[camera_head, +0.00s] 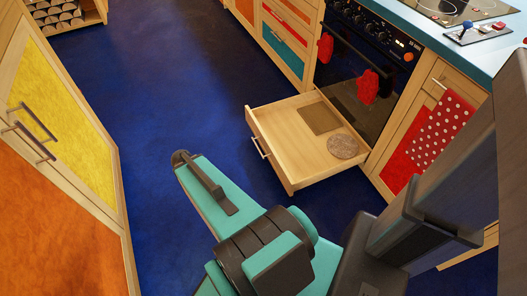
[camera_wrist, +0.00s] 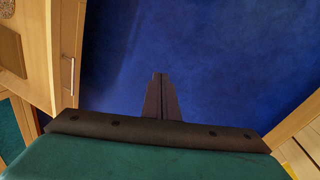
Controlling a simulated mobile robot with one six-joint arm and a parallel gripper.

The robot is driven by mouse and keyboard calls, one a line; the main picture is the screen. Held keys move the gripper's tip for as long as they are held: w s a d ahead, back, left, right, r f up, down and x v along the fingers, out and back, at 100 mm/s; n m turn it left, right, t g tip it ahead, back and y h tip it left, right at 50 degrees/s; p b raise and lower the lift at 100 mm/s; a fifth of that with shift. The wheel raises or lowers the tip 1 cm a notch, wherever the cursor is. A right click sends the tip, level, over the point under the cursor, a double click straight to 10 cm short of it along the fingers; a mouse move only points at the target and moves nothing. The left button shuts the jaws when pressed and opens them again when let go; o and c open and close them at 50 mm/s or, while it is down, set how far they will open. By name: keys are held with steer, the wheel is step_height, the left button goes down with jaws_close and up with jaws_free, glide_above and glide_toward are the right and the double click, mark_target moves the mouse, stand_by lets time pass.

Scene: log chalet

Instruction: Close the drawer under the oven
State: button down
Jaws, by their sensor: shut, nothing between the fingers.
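The drawer under the oven (camera_head: 292,178) is pulled well out, its pale wooden front and metal bar handle facing the aisle. It holds a flat brown square piece and a round speckled grey disc. The black oven (camera_head: 345,85) stands above and behind it. In the wrist view the drawer front (camera_wrist: 54,45) and its handle (camera_wrist: 68,75) are at the left. My gripper (camera_wrist: 160,76) is shut and empty over the blue floor, beside the drawer front and apart from it.
Cabinets with yellow (camera_head: 45,95) and orange (camera_head: 55,210) doors line the left side. Red mitts (camera_head: 368,87) hang on the oven front, and a dotted towel (camera_head: 440,125) hangs to its right. The blue floor (camera_head: 170,100) between the cabinet rows is clear.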

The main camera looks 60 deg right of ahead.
steer(key=s+d+f+m+h+b, duration=0.1)
steer(key=d+m+h+b, duration=0.1)
steer(key=d+b, duration=0.6)
steer(key=s+d+f+m+t+h+b, duration=0.1)
steer(key=d+b, duration=0.8)
steer(key=d, duration=1)
steer(key=shift+s+d+f+m+h, duration=0.25)
steer(key=shift+s+d+m+h, duration=0.2)
steer(key=shift+s+h, duration=0.3)
steer(key=b, duration=0.5)
glide_toward(266, 146)
steer(key=f, duration=0.3)
steer(key=shift+w+d, duration=0.15)
steer(key=shift+d, duration=0.25)
steer(key=shift+s+d+r+b, duration=0.15)
steer(key=shift+s+d+b, duration=0.25)
steer(key=shift+d, duration=0.25)
